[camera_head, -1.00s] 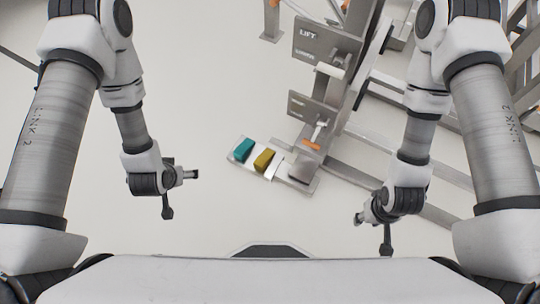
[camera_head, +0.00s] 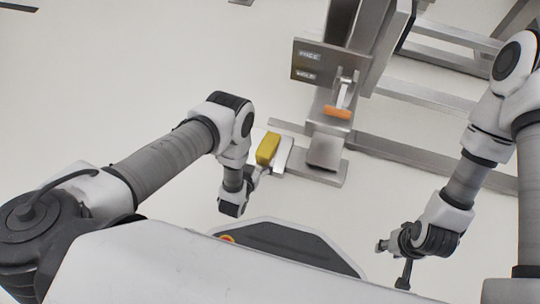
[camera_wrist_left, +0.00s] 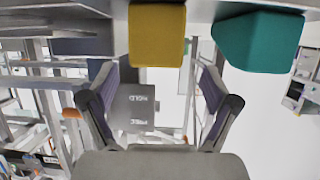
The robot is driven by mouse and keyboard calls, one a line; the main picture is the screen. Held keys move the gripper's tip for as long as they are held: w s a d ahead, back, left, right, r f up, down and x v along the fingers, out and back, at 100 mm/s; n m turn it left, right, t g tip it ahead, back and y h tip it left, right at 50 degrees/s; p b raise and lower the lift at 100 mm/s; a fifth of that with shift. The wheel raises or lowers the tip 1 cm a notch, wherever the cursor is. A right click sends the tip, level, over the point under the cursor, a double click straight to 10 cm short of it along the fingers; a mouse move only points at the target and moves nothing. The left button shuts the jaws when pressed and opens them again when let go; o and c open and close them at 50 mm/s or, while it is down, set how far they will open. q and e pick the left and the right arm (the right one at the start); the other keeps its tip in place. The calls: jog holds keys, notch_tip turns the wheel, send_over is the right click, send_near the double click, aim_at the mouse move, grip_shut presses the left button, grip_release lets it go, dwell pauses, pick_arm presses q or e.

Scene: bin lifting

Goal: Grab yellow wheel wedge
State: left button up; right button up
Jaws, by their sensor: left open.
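The yellow wheel wedge (camera_head: 268,149) sits on a small pale shelf (camera_head: 284,155) at the foot of a metal stand. My left gripper (camera_head: 262,175) is close to the wedge, on its near side. In the left wrist view, the open fingers (camera_wrist_left: 160,104) stand wide apart with nothing between them. The yellow wedge (camera_wrist_left: 157,36) lies ahead at the top of that view, roughly centred between the fingers. My right gripper (camera_head: 392,265) is open and empty at the lower right, away from the wedge.
A teal wedge (camera_wrist_left: 258,40) sits beside the yellow one in the left wrist view; my left arm hides it in the head view. The metal stand (camera_head: 325,150) with an orange-ended lever (camera_head: 338,112) rises just right of the wedge. Floor to the left is clear.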

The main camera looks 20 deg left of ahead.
aim_at(267, 145)
pick_arm(q)
jog(key=b+x, duration=0.4)
jog(key=x, duration=0.3)
jog(key=shift+w+d+f, duration=0.1)
jog(key=shift+w+d, duration=0.05)
jog(key=shift+d, duration=0.05)
jog(key=shift+w, duration=0.1)
jog(key=c, duration=1.2)
